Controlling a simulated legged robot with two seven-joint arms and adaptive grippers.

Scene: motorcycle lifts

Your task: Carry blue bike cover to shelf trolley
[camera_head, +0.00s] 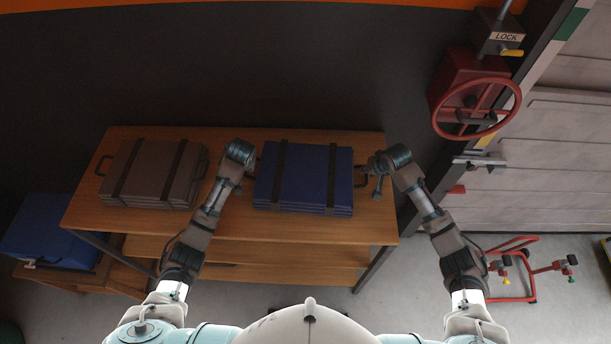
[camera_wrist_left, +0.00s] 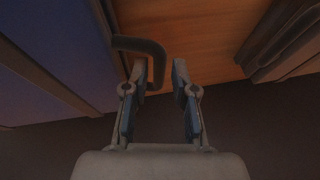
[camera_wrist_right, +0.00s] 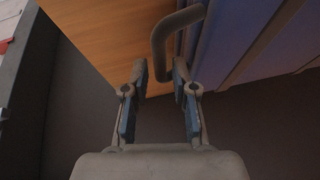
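The blue bike cover (camera_head: 305,172), a flat folded stack with two dark straps and a handle at each end, lies on the top of a wooden shelf unit (camera_head: 330,228). My left gripper (camera_head: 247,160) is at its left end; in the left wrist view the dark handle (camera_wrist_left: 152,50) reaches between the open fingertips (camera_wrist_left: 158,80), close to one finger. My right gripper (camera_head: 374,166) is at its right end; in the right wrist view the handle (camera_wrist_right: 160,42) reaches between the open fingertips (camera_wrist_right: 160,75). I cannot tell which unit is the shelf trolley.
A brown folded cover (camera_head: 152,172) lies on the same top, left of my left arm. A blue box-like thing (camera_head: 48,230) sits lower at the far left. A red handwheel (camera_head: 475,108) and a red metal frame (camera_head: 515,268) are at the right. Dark wall stands behind.

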